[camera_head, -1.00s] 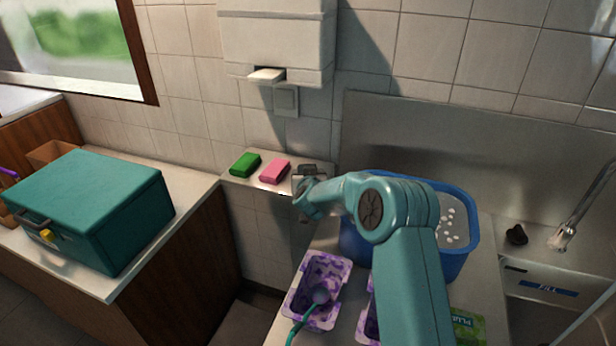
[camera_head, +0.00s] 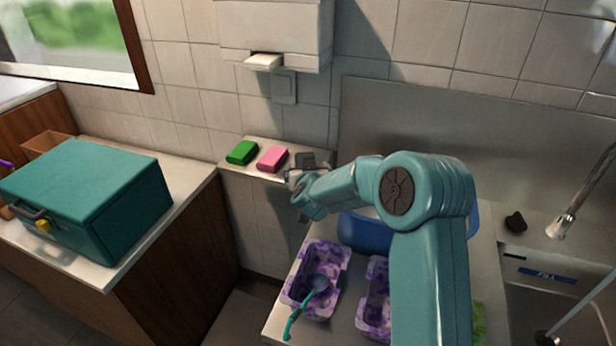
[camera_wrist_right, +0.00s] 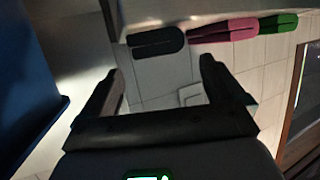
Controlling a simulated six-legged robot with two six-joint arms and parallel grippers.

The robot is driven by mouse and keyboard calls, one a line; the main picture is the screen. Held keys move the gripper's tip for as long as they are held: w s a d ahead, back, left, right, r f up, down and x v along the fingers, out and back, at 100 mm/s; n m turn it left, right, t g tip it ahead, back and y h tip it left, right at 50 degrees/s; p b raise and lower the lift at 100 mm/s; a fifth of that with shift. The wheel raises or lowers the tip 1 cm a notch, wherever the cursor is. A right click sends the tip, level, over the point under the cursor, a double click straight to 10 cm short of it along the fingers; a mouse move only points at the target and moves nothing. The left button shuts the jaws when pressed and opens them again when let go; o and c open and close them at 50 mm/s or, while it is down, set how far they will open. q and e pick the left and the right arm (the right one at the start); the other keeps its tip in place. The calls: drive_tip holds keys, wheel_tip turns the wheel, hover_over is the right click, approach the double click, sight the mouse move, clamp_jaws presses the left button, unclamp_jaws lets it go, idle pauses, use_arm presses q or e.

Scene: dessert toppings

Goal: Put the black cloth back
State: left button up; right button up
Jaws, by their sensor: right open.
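The black cloth (camera_wrist_right: 155,42) lies folded on the narrow wall ledge beside the pink cloth (camera_wrist_right: 225,32) and the green cloth (camera_wrist_right: 279,24) in the right wrist view. In the head view the black cloth (camera_head: 306,159) is partly hidden by my right gripper (camera_head: 297,178), right of the pink cloth (camera_head: 272,159) and green cloth (camera_head: 242,152). My right gripper (camera_wrist_right: 162,75) is open and empty, its fingertips apart from the black cloth and to either side of it in the wrist picture. My left gripper is not in view.
A blue tub (camera_head: 365,232) stands behind my right arm. Purple trays (camera_head: 318,272) sit on the counter, one with a teal-handled scoop (camera_head: 305,308). A teal box (camera_head: 90,200) is on the left counter. A dispenser (camera_head: 275,35) hangs above the ledge.

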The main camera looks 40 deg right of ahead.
drive_tip(key=v, duration=0.5)
idle(0.5)
